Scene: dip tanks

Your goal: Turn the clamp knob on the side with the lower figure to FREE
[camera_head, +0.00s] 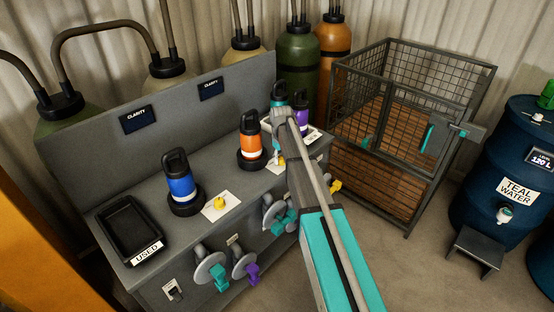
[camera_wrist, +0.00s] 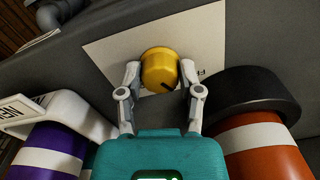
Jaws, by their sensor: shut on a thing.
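A yellow clamp knob (camera_wrist: 157,65) with a dark pointer mark sits on a white plate (camera_wrist: 110,50) in the wrist view. My gripper (camera_wrist: 160,75) is shut on this knob, one finger on each side.
A purple bottle (camera_wrist: 45,155) stands close to the left of my gripper, and the orange bottle (camera_wrist: 262,150) close to the right. A black USED tray (camera_head: 128,228) is at the bench's left end. Valve handles (camera_head: 209,268) stick out from the bench front. A wire cage (camera_head: 400,120) stands behind right.

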